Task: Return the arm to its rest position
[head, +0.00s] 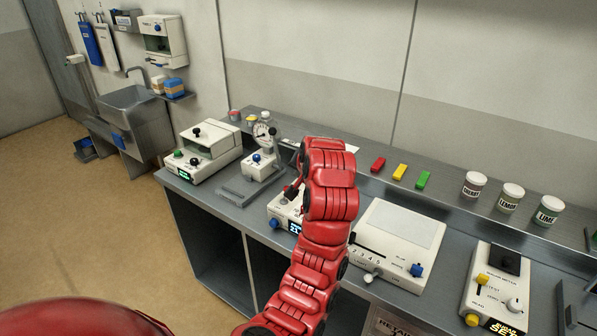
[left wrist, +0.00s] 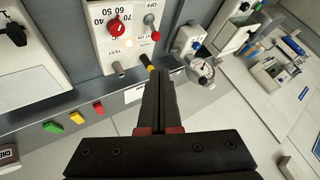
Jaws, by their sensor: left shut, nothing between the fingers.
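My red left arm (head: 316,225) rises from the bottom of the head view and reaches over the workbench. In the head view its gripper is mostly hidden behind the arm. In the left wrist view my left gripper (left wrist: 156,75) shows as two dark fingers pressed together, with nothing between them. The fingertips appear in front of a white control unit (left wrist: 112,42) with a red dial and a toggle switch. I cannot tell whether they touch it. The same unit shows partly behind the arm in the head view (head: 281,209). My right gripper is in neither view.
The grey workbench (head: 222,197) holds a white press-like unit (head: 206,157), a dial-gauge stand (head: 262,143), a flat white device (head: 401,232) and a meter box (head: 497,285). Coloured blocks (head: 400,172) and labelled jars (head: 511,197) stand on the back ledge. Brown floor lies open at left.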

